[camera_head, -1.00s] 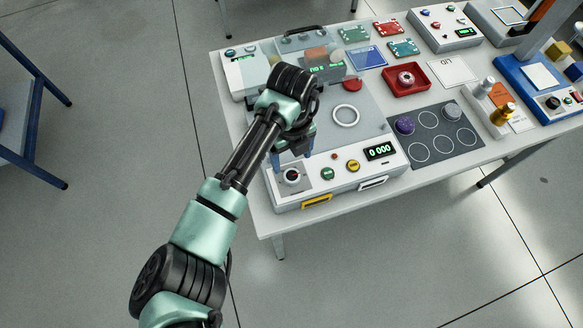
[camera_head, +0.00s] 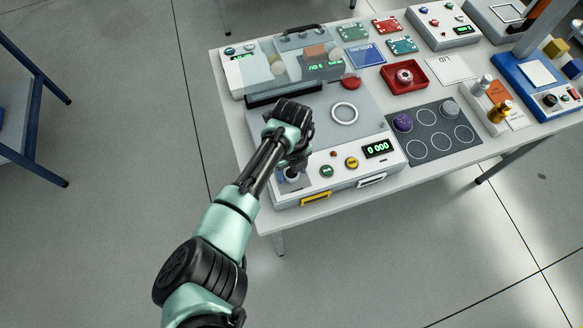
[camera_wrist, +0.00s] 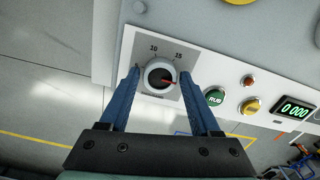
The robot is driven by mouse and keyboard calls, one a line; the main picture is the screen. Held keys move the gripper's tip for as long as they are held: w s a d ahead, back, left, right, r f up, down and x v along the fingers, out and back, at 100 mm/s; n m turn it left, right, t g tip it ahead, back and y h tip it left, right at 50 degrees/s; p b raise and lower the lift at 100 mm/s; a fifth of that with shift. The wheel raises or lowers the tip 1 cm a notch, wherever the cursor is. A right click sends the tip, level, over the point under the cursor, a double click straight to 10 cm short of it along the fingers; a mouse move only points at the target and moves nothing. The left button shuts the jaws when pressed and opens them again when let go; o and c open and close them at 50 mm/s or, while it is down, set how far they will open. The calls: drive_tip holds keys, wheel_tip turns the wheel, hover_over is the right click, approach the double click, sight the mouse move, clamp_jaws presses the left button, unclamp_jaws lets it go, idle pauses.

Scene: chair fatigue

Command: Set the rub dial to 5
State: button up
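The rub dial (camera_wrist: 160,78) is a round knob with a light rim, a dark face and a red pointer. It sits on a grey plate with 10 and 15 printed above it. The pointer aims roughly right in the wrist view; other scale marks are hidden or too small to read. My gripper (camera_wrist: 160,74) is open, with one blue finger on each side of the dial and a visible gap to it. In the head view my gripper (camera_head: 291,173) is down at the machine's front left corner and mostly covers the dial.
Right of the dial are a green RUB button (camera_wrist: 215,97), a small red button (camera_wrist: 249,81), a yellow button (camera_wrist: 250,107) and a display (camera_wrist: 294,109) reading 0 000. A clear lid (camera_head: 300,68) stands at the machine's back.

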clamp_jaws()
